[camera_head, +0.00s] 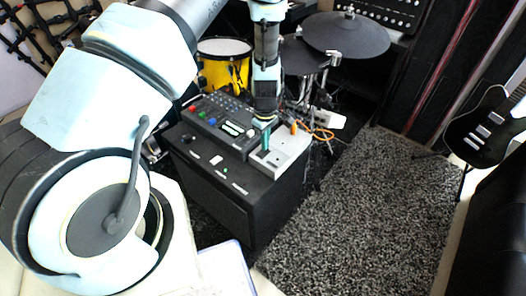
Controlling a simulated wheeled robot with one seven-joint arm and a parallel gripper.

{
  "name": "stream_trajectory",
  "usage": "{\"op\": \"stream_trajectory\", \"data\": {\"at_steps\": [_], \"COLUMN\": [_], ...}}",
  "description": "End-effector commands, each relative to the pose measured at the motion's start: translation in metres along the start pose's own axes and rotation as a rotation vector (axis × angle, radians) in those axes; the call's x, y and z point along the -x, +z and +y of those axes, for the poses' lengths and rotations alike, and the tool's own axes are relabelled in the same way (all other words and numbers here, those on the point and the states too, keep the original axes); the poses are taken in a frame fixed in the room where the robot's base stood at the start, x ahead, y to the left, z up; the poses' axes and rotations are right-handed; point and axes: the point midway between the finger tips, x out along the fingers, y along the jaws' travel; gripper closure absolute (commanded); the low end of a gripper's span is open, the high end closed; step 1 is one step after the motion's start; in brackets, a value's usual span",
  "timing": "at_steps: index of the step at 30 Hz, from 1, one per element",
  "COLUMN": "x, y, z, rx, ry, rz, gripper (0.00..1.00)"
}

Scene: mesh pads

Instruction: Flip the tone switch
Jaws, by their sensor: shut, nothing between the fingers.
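My gripper (266,138) points down with its green fingers shut and empty. Its tips are over or at a light grey box (285,158) with a small orange part (294,128) at its far edge. I cannot tell whether the tips touch the box. Left of it is a black control box (214,124) with coloured buttons and knobs. Both boxes sit on a black cabinet (262,206), whose near panel has a small white piece (216,160) and a green one (225,171). The tone switch cannot be told apart at this size; my gripper covers part of the grey box.
A yellow drum (224,70) and dark cymbal pads (345,34) stand behind the cabinet. An orange cable (322,134) lies by its right. A grey speckled rug (372,205) leaves open floor to the right. A black guitar (484,132) stands at the far right.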

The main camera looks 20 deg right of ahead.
Motion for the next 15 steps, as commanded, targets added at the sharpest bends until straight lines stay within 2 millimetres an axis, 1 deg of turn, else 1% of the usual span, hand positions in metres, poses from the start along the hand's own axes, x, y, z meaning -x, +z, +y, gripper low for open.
{"op": "stream_trajectory", "data": {"at_steps": [10, 15], "x": [-0.0057, -0.002], "y": [0.0, 0.0], "z": [-0.0001, -0.0002], "rx": [0.0, 0.0], "ry": [0.0, 0.0], "rz": [0.0, 0.0], "gripper": [1.0, 1.0]}}
